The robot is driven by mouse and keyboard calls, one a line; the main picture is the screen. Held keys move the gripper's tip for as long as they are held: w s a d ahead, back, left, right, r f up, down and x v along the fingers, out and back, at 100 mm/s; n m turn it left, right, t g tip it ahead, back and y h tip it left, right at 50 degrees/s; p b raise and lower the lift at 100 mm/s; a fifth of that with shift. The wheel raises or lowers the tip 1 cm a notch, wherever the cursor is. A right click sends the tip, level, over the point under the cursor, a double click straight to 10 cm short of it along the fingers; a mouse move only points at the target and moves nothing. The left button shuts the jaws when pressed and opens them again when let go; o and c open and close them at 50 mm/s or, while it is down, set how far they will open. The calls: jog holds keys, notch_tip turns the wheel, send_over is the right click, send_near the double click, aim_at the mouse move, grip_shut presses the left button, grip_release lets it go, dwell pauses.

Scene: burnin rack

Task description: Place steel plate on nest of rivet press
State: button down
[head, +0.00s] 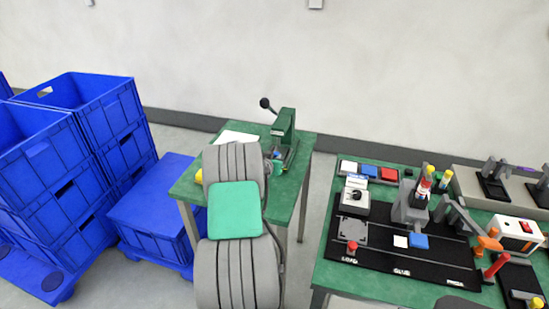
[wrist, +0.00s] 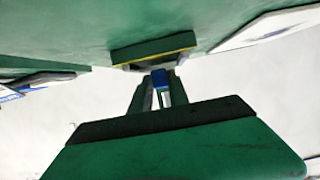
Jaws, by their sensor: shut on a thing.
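The rivet press (head: 284,128) is green, with a black-knobbed lever at its upper left, and stands on a small green table. Its nest is hard to make out in the head view. A small blue patch shows between the fingertips. A green block with a yellow edge (wrist: 155,48) is just beyond the tips; I cannot tell if they touch.
The small green table (head: 303,180) also holds a white sheet (head: 238,137) at the back left and a partly hidden yellow thing (head: 199,177). Blue crates (head: 107,108) are stacked at left. A longer green bench (head: 330,262) at right carries fixtures and coloured parts.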

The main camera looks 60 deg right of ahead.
jog(key=shift+f, duration=0.45)
jog(key=c, duration=1.5)
grip_release()
jog(key=shift+c, duration=0.2)
jog(key=shift+r, duration=0.1)
